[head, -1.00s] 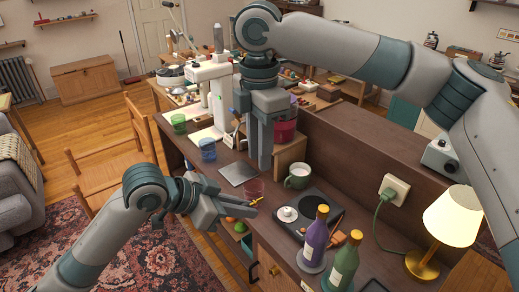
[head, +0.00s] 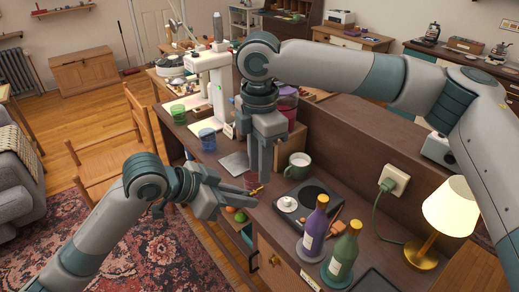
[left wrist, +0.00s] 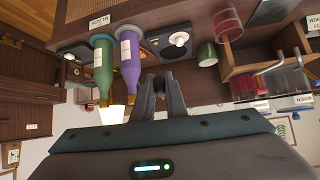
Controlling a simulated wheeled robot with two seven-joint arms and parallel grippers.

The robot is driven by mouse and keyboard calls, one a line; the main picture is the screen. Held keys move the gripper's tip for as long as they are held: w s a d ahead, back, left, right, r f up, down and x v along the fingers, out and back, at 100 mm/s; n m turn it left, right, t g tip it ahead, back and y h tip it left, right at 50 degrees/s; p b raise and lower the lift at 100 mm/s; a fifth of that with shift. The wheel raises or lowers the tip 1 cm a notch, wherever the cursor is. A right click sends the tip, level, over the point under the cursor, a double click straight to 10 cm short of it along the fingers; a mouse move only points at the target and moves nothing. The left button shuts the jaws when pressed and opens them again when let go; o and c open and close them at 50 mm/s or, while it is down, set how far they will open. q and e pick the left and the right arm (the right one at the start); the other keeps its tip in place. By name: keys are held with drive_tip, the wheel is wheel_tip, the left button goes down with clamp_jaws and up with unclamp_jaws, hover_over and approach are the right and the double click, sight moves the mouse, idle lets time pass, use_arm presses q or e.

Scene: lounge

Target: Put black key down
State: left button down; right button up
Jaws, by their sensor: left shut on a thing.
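My left gripper (head: 232,199) is shut at the near edge of the brown desk (head: 290,236), beside a reddish glass (head: 251,179). In the left wrist view its two fingers (left wrist: 161,82) are close together with a small dark piece between them, likely the black key; its shape is not clear. A small gold-coloured thing (head: 257,190) shows at the fingertips in the head view; I cannot tell if it is part of the held thing. My right gripper (head: 262,170) points down above the desk behind the glass; its finger gap is unclear.
Blue (head: 208,140) and green (head: 178,114) glasses stand farther left.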

sight(251, 194)
drive_tip(key=shift+f, duration=2.7)
clamp_jaws()
use_arm(q)
drive_tip(key=c, duration=1.7)
unclamp_jaws()
drive_tip(key=shift+a, duration=0.1)
drive_tip(key=v, duration=1.2)
